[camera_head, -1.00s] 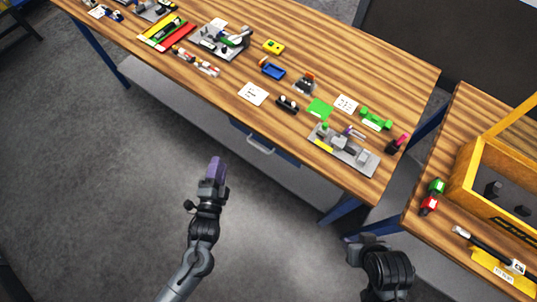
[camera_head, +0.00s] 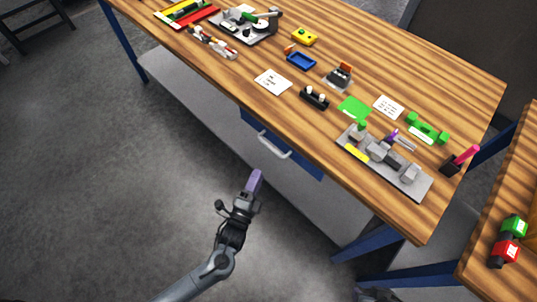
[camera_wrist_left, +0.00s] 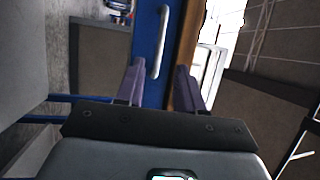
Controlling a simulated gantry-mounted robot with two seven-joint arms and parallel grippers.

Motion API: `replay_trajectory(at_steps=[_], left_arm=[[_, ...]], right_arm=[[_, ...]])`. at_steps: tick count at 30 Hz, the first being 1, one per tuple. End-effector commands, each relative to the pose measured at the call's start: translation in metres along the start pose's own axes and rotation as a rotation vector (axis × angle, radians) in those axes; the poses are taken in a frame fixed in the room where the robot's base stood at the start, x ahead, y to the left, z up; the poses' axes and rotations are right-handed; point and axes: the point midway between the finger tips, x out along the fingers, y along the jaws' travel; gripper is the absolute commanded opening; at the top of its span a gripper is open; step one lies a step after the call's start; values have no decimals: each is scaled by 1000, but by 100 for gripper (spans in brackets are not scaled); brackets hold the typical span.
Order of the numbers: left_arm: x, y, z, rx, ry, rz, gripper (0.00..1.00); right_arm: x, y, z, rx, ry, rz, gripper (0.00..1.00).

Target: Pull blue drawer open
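The blue drawer (camera_head: 306,161) sits under the front edge of the wooden workbench, with a pale bar handle (camera_head: 272,147) on its front. It looks closed. My left gripper (camera_head: 255,181) is in front of the drawer, a little below the handle in the head view, and apart from it. In the left wrist view the two purple fingers (camera_wrist_left: 158,88) are spread with nothing between their tips. The handle (camera_wrist_left: 159,42) lies ahead, between the fingers' lines, against the blue drawer front (camera_wrist_left: 148,35).
The wooden workbench (camera_head: 330,125) carries several small parts, cards and a grey fixture plate (camera_head: 385,165). Its blue leg (camera_head: 365,240) stands right of the drawer. A second table (camera_head: 500,225) is at the far right. The floor in front is clear.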

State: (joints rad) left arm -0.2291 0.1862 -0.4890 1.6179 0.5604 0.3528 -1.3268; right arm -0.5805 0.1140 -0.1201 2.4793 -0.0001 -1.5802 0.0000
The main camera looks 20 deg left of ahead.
Motion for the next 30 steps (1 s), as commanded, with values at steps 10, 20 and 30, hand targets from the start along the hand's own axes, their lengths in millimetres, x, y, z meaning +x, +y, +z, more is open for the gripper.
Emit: replay_trajectory(at_steps=[10, 20, 30], left_arm=[[49, 0, 0, -1, -1, -4, 37], [93, 0, 0, -1, -1, -2, 37], [104, 0, 0, -1, 0, 0, 37]], right_arm=[[8, 0, 3, -3, 1, 2, 43], [16, 2, 6, -10, 0, 8, 43], [17, 1, 6, -8, 0, 6, 43]])
